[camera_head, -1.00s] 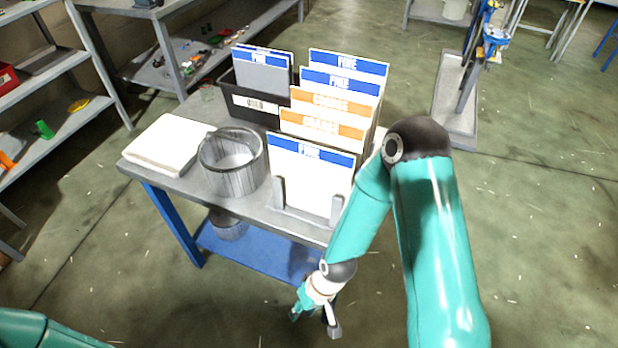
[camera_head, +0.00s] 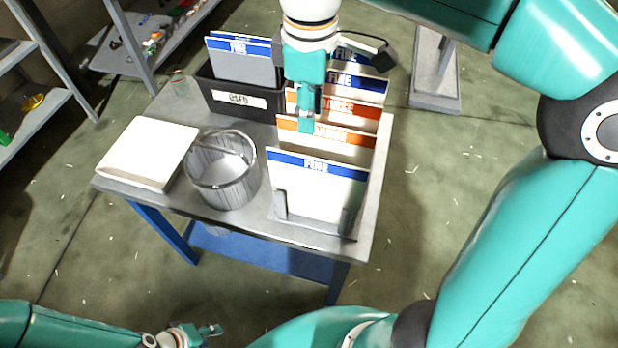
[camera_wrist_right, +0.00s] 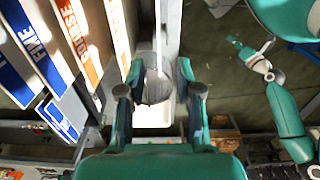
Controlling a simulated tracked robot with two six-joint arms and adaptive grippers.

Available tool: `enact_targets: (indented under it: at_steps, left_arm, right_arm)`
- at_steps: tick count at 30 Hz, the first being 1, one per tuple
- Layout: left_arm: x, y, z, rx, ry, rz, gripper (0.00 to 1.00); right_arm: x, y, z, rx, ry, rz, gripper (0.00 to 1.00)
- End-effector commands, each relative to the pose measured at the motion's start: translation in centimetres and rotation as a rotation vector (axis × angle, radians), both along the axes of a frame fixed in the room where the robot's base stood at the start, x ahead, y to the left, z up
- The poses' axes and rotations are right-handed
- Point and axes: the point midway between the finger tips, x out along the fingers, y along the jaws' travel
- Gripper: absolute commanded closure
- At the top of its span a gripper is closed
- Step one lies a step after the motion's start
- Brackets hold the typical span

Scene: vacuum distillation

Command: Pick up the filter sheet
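A white filter sheet with a blue FINE band (camera_head: 316,188) stands upright in a grey holder at the front of the table. Behind it stand sheets with orange bands (camera_head: 330,132), and farther back blue-banded FINE sheets (camera_head: 358,88), partly hidden by my right gripper. My right gripper (camera_head: 306,122) points down over the rows of sheets; the right wrist view shows its fingers (camera_wrist_right: 160,88) apart with nothing held. Blue and orange sheet tops (camera_wrist_right: 72,40) lie to its left there. My left gripper (camera_head: 208,331) is low at the bottom left, away from the table; its opening is unclear.
A black bin labelled USED (camera_head: 235,98) holds blue-banded sheets at the back left. A grey cylindrical vessel (camera_head: 222,170) and a white slab (camera_head: 148,152) occupy the table's left part. Shelves (camera_head: 120,50) stand beyond.

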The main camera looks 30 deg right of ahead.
Motion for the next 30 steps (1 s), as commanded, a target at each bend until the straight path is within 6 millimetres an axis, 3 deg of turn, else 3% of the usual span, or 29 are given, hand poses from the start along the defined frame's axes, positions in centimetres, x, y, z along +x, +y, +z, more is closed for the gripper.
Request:
enact_targets:
  at_steps: [15,25,30]
  left_arm:
    - [-0.1,0.0,-0.8,0.0,0.002,-0.001,0.6]
    - [-0.1,0.0,-0.7,0.0,0.002,-0.001,0.6]
    - [-0.1,0.0,-0.2,0.0,0.002,0.0,0.6]
  right_arm:
    - [-0.9,-1.0,-9.5,-0.001,0.006,-0.029,0.66]
    - [-0.8,-1.2,-11.9,-0.002,0.005,-0.031,0.66]
    - [-0.7,-1.6,-14.2,-0.001,0.007,-0.032,0.66]
